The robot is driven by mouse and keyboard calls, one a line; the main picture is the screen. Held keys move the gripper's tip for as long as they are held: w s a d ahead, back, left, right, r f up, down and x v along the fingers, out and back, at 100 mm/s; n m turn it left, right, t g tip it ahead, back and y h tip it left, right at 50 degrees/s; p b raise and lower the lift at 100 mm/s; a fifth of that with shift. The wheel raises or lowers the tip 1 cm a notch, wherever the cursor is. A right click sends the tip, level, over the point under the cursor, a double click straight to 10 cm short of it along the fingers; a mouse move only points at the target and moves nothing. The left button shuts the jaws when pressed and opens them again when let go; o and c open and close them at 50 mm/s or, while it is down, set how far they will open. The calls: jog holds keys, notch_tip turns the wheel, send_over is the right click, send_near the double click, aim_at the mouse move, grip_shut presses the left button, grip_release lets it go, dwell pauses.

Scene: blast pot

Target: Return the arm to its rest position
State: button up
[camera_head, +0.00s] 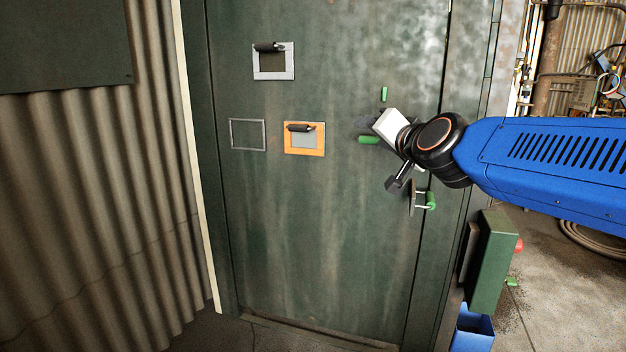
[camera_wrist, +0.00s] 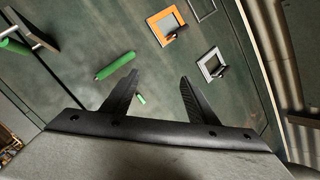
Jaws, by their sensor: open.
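My blue arm (camera_head: 560,165) reaches in from the right in the head view, in front of a dark green metal door (camera_head: 300,220). My gripper (camera_wrist: 157,95) shows in the wrist view with its two black fingers spread apart and nothing between them. In the head view my gripper is mostly hidden behind the wrist, near a green handle (camera_head: 369,139). The green bar also shows in the wrist view (camera_wrist: 116,65), beyond the fingers. I cannot tell whether any finger touches the door.
The door carries an orange frame (camera_head: 290,151), a white frame (camera_head: 257,75), a thin grey frame (camera_head: 232,135) and a lower green-gripped handle (camera_head: 430,201). A green box (camera_head: 491,262) and a blue bin (camera_head: 473,330) stand at the lower right. Corrugated wall (camera_head: 90,200) is at left.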

jog(key=s+d+f+n+g+h, duration=0.1)
jog(key=s+d+f+g, duration=0.3)
jog(key=s+f, duration=0.6)
jog(key=s+d+f+n+g+h, duration=0.1)
jog(key=s+d+f+n+g, duration=0.1)
jog(key=s+d+f, duration=0.4)
jog(key=s+d+f+n+g+h, duration=0.2)
jog(key=s+d+f+g, duration=0.3)
jog(key=s+f, duration=1.1)
jog(key=shift+f+g, duration=0.3)
jog(key=shift+f, duration=0.2)
